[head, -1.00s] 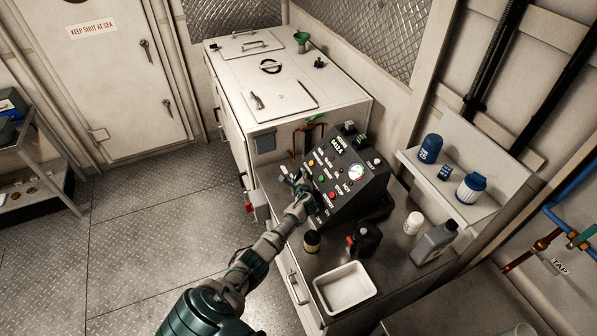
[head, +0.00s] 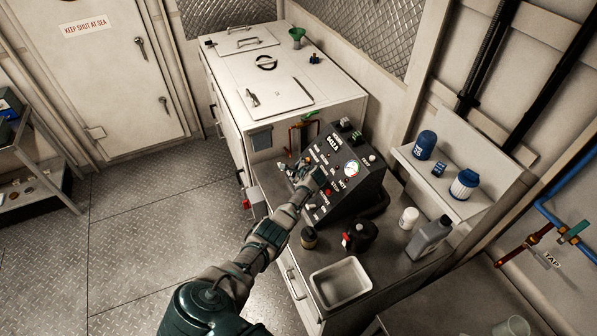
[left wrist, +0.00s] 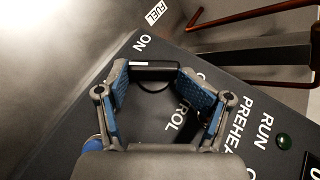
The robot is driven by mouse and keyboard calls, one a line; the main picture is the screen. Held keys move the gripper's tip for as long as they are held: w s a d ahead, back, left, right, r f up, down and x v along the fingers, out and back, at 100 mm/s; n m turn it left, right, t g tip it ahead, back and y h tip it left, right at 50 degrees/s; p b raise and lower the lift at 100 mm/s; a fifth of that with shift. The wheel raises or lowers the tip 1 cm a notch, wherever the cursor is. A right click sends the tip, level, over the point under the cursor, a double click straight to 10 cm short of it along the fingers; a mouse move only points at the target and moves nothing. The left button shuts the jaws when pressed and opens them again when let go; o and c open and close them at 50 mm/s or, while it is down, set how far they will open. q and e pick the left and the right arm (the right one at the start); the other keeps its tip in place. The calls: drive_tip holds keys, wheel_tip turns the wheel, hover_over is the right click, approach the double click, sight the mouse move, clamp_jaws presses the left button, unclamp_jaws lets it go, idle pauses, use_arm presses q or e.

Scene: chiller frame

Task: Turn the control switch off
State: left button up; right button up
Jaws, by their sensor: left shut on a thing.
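The black sloped control panel (head: 348,190) stands on the bench, with a gauge, coloured buttons and white lettering. The control switch (left wrist: 154,69) shows in the left wrist view as a black bar-shaped knob, on the panel face above the partly hidden word CONTROL. The word ON is printed to its upper left. No OFF label can be read. My left gripper (left wrist: 154,80) has its two blue-padded fingers at either end of the knob, shut on it. In the head view my left gripper (head: 301,172) is at the panel's upper left and hides the switch. My right gripper is not in view.
A white chest unit (head: 330,92) with lids stands behind the panel. The floor at left is clear.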

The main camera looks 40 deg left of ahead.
use_arm(q)
drive_tip(key=shift+s+a+f, duration=0.3)
drive_tip(key=shift+s+f, duration=0.05)
drive_tip(key=shift+s, duration=0.2)
drive_tip(key=shift+c, duration=0.2)
drive_tip(key=o, duration=0.9)
drive_tip(key=shift+o, duration=0.2)
drive_tip(key=shift+a+f, duration=0.1)
drive_tip(key=shift+a, duration=0.1)
drive_tip(key=shift+w+a, duration=0.1)
drive_tip(key=v, duration=1.1)
drive_tip(key=shift+w+d, duration=0.2)
drive_tip(key=shift+w, duration=0.05)
drive_tip(key=shift+s+d+r, duration=0.25)
drive_tip(key=shift+r, duration=0.15)
